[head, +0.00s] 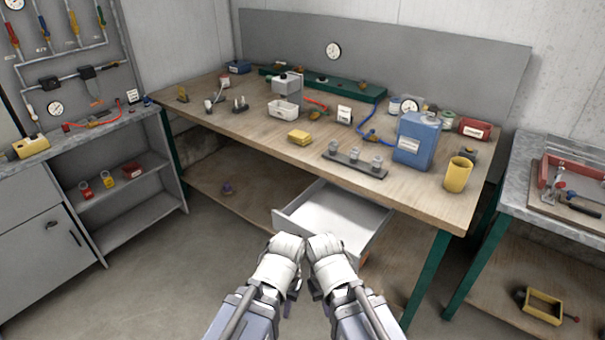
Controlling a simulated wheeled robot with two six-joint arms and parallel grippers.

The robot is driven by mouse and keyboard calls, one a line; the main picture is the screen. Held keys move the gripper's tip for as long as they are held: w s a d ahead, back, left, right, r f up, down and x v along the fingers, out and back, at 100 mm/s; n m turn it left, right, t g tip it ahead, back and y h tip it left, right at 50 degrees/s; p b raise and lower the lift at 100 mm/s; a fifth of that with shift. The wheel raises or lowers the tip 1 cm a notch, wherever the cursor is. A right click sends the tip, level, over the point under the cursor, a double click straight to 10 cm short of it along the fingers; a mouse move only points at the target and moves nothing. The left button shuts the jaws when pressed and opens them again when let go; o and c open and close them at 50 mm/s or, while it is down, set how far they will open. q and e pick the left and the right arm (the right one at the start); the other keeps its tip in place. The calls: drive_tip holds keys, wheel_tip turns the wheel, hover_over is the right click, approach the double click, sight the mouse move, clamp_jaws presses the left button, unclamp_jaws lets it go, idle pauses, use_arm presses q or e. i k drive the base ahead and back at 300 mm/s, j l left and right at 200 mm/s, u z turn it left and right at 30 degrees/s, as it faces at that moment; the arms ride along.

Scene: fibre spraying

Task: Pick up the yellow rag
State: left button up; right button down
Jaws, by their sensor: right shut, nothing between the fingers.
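A small yellow folded block, which looks like the yellow rag (299,137), lies on the wooden workbench top (245,137), left of the middle and near the front edge. My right gripper (328,252) is shut and empty, low in front of the bench by the open drawer. My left gripper (285,250) is close beside it on the left; its fingers are hidden, so I cannot tell its state. Both grippers are apart from the rag, nearer to me and lower in the picture.
An open white drawer (338,212) juts out under the bench front. Near the rag are a white bin (284,110) and a dark rack with several metal fittings (354,165). A blue canister (416,140) and a yellow cup (457,175) stand to the right. Bench around the rag's left is clear.

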sight(301, 139)
drive_tip(key=z, duration=0.35)
drive_tip(key=i+j+z, duration=0.15)
drive_tip(key=j+z, duration=0.25)
drive_tip(key=i+j+z, duration=0.15)
drive_tip(key=z, duration=0.2)
drive_tip(key=i+j+z, duration=0.25)
drive_tip(key=j, duration=0.85)
drive_tip(key=j+z, duration=0.25)
drive_tip(key=j, duration=0.85)
drive_tip(key=k, duration=0.1)
